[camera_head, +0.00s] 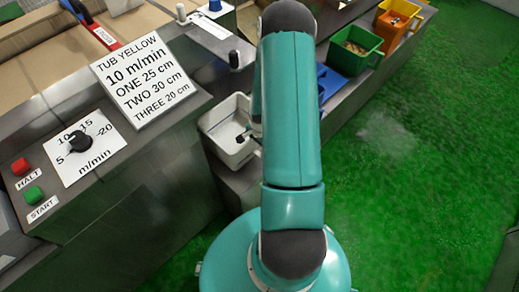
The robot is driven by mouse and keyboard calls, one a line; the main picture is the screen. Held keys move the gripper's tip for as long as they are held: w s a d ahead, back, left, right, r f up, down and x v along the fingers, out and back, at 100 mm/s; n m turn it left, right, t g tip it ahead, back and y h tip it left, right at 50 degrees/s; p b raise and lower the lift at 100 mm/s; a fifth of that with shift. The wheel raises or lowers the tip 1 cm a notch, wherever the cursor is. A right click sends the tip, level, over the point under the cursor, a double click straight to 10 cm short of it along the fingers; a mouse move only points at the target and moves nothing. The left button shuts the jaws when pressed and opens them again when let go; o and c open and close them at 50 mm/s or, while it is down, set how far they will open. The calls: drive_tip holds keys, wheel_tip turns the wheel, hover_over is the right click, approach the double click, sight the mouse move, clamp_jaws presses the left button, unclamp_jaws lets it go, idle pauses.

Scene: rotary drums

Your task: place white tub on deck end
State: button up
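The white tub (222,151) stands on the low grey metal ledge (238,187) beside the machine, left of my teal arm. Its right part is hidden behind the arm. Dark parts show at the tub's right side, next to the arm; they may belong to my gripper, but I cannot tell whether they touch the tub. My gripper's fingers cannot be made out, so whether it is open or shut does not show. I cannot tell which part of the ledge is the deck end.
A green tub (357,48) and a yellow tub (398,22) with contents stand farther along; a blue tub (331,82) is partly hidden. The control panel has a speed dial (79,143), red (20,166) and green (33,194) buttons and a sign (146,80). Green floor is clear at right.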

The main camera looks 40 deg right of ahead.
drive_tip(key=shift+f, duration=1.45)
drive_tip(key=o, duration=1.5)
drive_tip(key=shift+r, duration=0.1)
wheel_tip(320, 180, up, 12)
drive_tip(key=shift+r, duration=0.1)
